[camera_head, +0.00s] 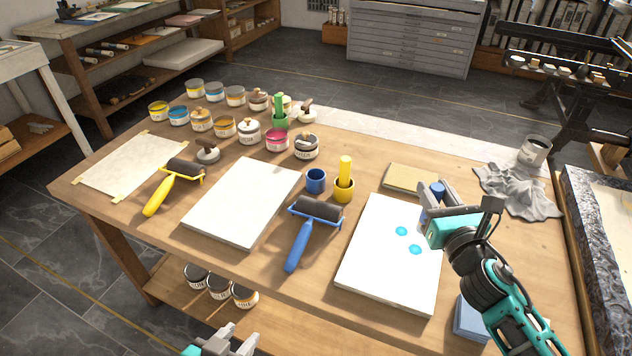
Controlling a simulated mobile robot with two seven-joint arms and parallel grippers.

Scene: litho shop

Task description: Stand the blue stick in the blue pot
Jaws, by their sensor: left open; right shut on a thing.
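The blue pot (316,181) stands upright on the table, left of the yellow pot, with no stick showing in it. My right gripper (436,201) is shut on the blue stick (438,188) near the upper right corner of the right white slab (380,272). Most of the stick is hidden by the gripper; only its blue top shows. It is well to the right of the blue pot. My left gripper (238,342) is open and empty at the bottom edge, below the front of the table.
A yellow stick (345,168) stands in the yellow pot (344,191), close beside the blue pot. A blue roller (304,240) lies in front. A green stick (279,104) stands among several tins behind. Two blue spots mark the right slab. A grey cloth (515,192) lies right.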

